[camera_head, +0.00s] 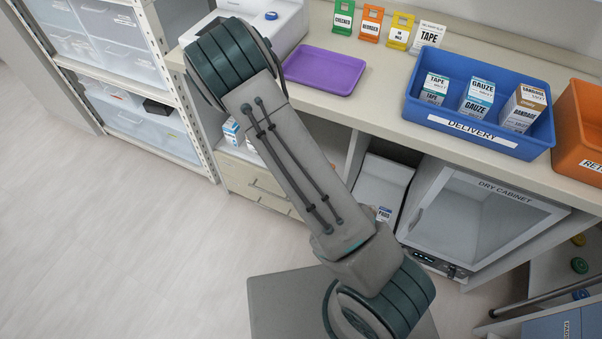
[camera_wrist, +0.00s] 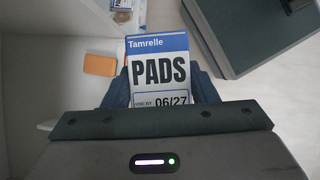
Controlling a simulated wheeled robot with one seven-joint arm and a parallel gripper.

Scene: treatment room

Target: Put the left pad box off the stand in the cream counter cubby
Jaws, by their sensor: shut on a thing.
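In the wrist view, a white pad box (camera_wrist: 160,70) with a blue top band and "PADS" lettering is between the blue-grey fingers of my gripper (camera_wrist: 160,88), which is shut on it. In the head view my arm hides the gripper. The stand is not clearly visible.
In the wrist view a pale wall (camera_wrist: 45,80) stands left of the held box, and an orange object (camera_wrist: 100,65) lies beyond. In the head view a dry cabinet (camera_head: 480,215) is under the counter. A purple tray (camera_head: 323,70) and blue delivery bin (camera_head: 480,135) stand on top.

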